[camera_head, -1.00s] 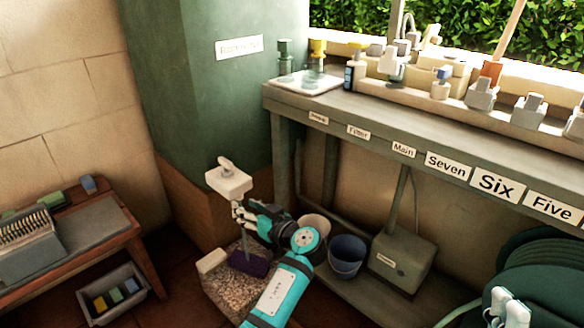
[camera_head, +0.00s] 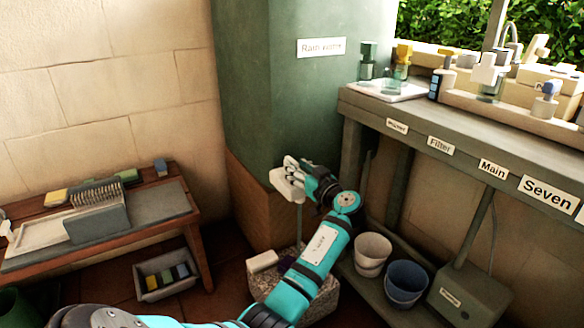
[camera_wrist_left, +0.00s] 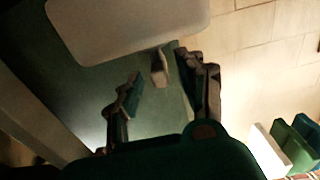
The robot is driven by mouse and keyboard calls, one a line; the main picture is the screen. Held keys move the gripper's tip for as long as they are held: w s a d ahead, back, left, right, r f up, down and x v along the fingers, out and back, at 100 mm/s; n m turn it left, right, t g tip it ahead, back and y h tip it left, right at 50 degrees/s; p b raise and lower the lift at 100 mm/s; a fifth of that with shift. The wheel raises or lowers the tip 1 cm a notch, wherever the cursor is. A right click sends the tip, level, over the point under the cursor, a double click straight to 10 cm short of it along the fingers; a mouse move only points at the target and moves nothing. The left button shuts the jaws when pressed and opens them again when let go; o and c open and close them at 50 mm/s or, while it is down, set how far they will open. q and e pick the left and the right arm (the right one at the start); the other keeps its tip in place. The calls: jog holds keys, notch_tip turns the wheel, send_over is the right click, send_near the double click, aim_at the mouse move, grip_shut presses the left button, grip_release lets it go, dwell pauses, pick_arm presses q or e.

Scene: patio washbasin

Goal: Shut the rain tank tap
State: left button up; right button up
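The green rain tank (camera_head: 292,90) carries a "Rain water" label. Its tap (camera_head: 288,184) is a pale block low on the tank front, with a thin spout hanging below. My left gripper (camera_head: 303,170) is at the tap, coming from the right, and partly hides the handle. In the left wrist view the pale tap block (camera_wrist_left: 130,24) fills the top. A small pale handle (camera_wrist_left: 159,67) stands between the open fingers, closer to the right finger. I cannot tell whether it touches. My right gripper is not in view.
A speckled stone block (camera_head: 322,300) stands below the tap. A white bucket (camera_head: 372,250) and a blue bucket (camera_head: 406,281) stand to the right under the counter (camera_head: 450,118). A wooden bench (camera_head: 150,222) stands at left, with a grey crate (camera_head: 150,268) below.

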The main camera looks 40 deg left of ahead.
aim_at(297, 167)
pick_arm(q)
jog(key=shift+b+x, duration=0.3)
jog(key=shift+x, duration=1.4)
grip_shut()
